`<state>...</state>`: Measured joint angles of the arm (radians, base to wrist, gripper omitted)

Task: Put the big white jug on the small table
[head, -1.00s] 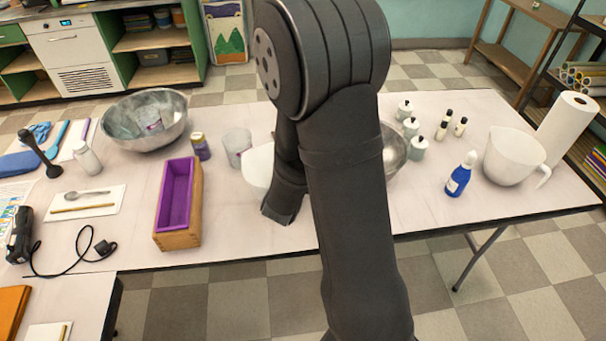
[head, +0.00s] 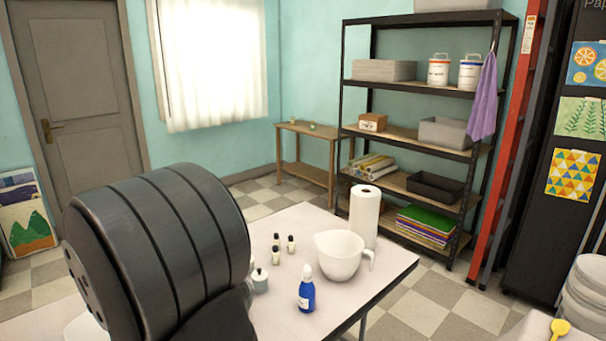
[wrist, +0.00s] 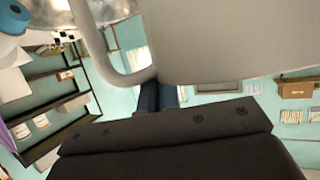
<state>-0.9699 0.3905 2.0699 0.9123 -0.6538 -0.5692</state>
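A big white jug (wrist: 225,40) fills the upper part of the wrist view, with its looped handle (wrist: 97,55) at left. My gripper (wrist: 158,95) is at the lower end of this handle. Its two dark fingers are close together and appear shut on the handle; the tips are partly hidden. In the head view my arm covers the gripper, and only a white patch (head: 86,329) shows at the lower left. Another white jug (head: 340,256) stands upright on the near white table (head: 385,262). A small wooden table (head: 308,128) stands by the far wall.
Near the standing jug are a paper towel roll (head: 364,216), a blue bottle (head: 306,290) and several small bottles. A black shelf rack (head: 408,141) stands right of the small table. Small items lie on the small table; much of its top is clear.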

